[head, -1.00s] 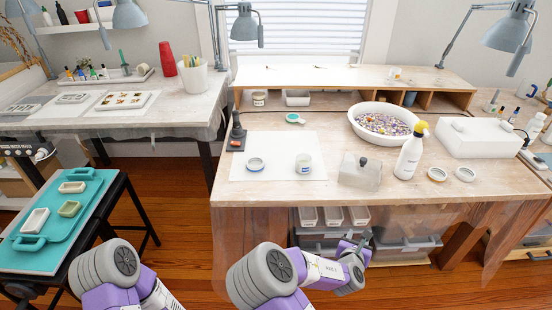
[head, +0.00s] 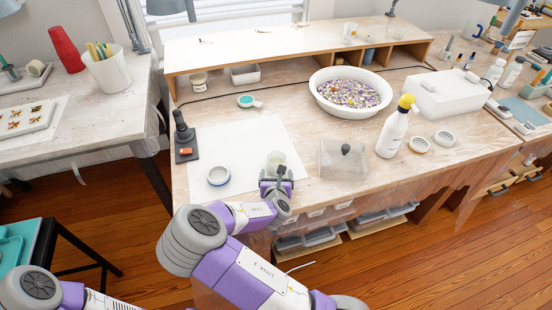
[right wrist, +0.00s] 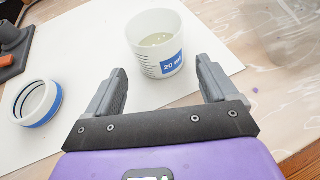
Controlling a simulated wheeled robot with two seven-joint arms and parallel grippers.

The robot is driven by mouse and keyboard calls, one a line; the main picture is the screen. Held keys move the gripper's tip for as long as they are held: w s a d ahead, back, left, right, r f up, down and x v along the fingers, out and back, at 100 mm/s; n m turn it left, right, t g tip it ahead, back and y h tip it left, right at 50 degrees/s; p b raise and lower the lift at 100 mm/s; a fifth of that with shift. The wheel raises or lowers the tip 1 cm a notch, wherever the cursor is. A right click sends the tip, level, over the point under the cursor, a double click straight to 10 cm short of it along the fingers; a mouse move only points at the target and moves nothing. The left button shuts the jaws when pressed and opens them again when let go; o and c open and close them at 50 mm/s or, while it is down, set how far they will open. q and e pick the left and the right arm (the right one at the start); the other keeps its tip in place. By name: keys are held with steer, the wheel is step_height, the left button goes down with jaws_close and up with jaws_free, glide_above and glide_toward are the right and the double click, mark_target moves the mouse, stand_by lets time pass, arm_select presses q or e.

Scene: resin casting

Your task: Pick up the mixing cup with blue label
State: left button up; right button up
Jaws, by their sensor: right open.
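The mixing cup (head: 277,159) is a small whitish translucent cup, upright on the white sheet near the front of the workbench. In the right wrist view the cup (right wrist: 150,40) shows a blue "20 ml" label facing my gripper, dark graduation marks and pale contents. My right gripper (head: 277,182) is just on the near side of the cup. In the right wrist view its open fingers (right wrist: 160,78) point at the cup, which stands ahead of and between their line, not gripped. Only part of my left arm shows at the lower left; its gripper is out of view.
A white ring with a blue band (head: 218,176) lies left of the cup. A dark stand (head: 184,140) is at the sheet's left edge. The sheet (head: 240,135) behind the cup is clear.

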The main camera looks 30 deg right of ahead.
mark_target(276, 169)
steer(key=shift+o, duration=0.9)
steer(key=shift+w+d+f, duration=0.25)
steer(key=shift+w+d, duration=0.05)
steer(key=shift+w, duration=0.1)
steer(key=shift+w+d+f+b, duration=0.1)
steer(key=shift+w+d+b, duration=0.05)
steer(key=shift+w+b, duration=0.15)
steer(key=x, duration=0.1)
steer(key=b+x, duration=0.1)
steer(key=x, duration=0.2)
steer(key=shift+w+d+b, duration=0.2)
steer(key=shift+w+b, duration=0.15)
steer(key=shift+b, duration=0.05)
steer(key=shift+r, duration=0.25)
steer(key=c, duration=1.1)
